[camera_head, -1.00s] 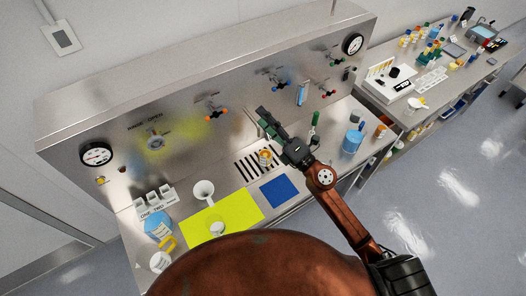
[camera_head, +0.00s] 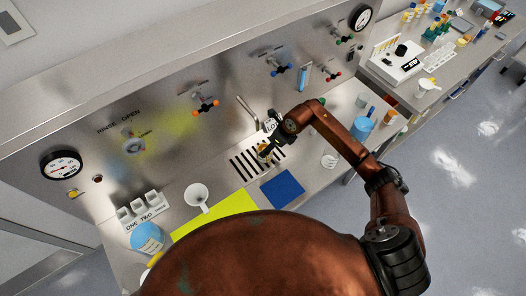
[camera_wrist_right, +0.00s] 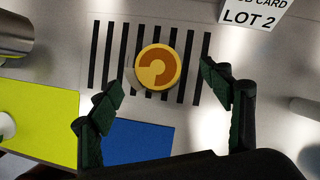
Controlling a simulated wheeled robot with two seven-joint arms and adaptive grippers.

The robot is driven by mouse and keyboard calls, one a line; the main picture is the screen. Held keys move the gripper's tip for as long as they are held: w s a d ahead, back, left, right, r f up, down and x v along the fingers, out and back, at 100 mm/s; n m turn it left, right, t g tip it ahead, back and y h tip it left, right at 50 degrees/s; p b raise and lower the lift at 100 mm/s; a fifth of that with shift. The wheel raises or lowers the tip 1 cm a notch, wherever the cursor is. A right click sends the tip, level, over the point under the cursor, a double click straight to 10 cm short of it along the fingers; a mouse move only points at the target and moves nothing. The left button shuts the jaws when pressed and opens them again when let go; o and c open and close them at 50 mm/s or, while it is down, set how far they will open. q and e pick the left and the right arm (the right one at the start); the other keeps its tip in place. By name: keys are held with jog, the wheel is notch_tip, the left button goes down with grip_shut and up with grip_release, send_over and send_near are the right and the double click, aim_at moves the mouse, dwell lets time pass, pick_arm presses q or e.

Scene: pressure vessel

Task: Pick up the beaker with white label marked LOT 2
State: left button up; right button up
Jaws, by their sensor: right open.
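A small round vessel with an amber and yellow top (camera_wrist_right: 158,67) stands on the black slotted grate, seen from above in the right wrist view. In the head view the right gripper (camera_head: 266,144) hangs over the grate and partly hides the vessel. A white card (camera_wrist_right: 250,13) reading LOT 2 stands behind the grate. My left gripper is not in view.
A blue mat (camera_head: 283,188) and yellow mat (camera_head: 240,203) lie before the grate. A white funnel-like vessel (camera_head: 197,193) and blue beaker (camera_head: 147,237) are left. A blue container (camera_head: 362,128) and small clear vessel (camera_head: 330,160) are right. The steel panel (camera_head: 185,125) with valves rises behind.

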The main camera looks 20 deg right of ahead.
aim_at(261, 149)
jog(key=x, duration=0.2)
jog(key=shift+w+a+f+p, duration=0.2)
jog(key=shift+w+f+p, duration=0.05)
jog(key=shift+w+p, duration=0.1)
jog(key=shift+w+a+f, duration=0.15)
jog(key=shift+a+f, duration=0.3)
jog(key=shift+f, duration=0.05)
jog(key=p+x, duration=0.1)
jog(key=x, duration=0.2)
jog(key=shift+w+a+f+p, duration=0.1)
jog(key=shift+w+a+p, duration=0.15)
jog(key=shift+a+p, duration=0.1)
jog(key=shift+w+f, duration=0.1)
jog(key=shift+f, duration=0.3)
jog(key=c, duration=0.8)
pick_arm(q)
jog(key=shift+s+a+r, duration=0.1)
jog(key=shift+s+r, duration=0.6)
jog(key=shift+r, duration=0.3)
pick_arm(e)
jog(key=c, duration=0.6)
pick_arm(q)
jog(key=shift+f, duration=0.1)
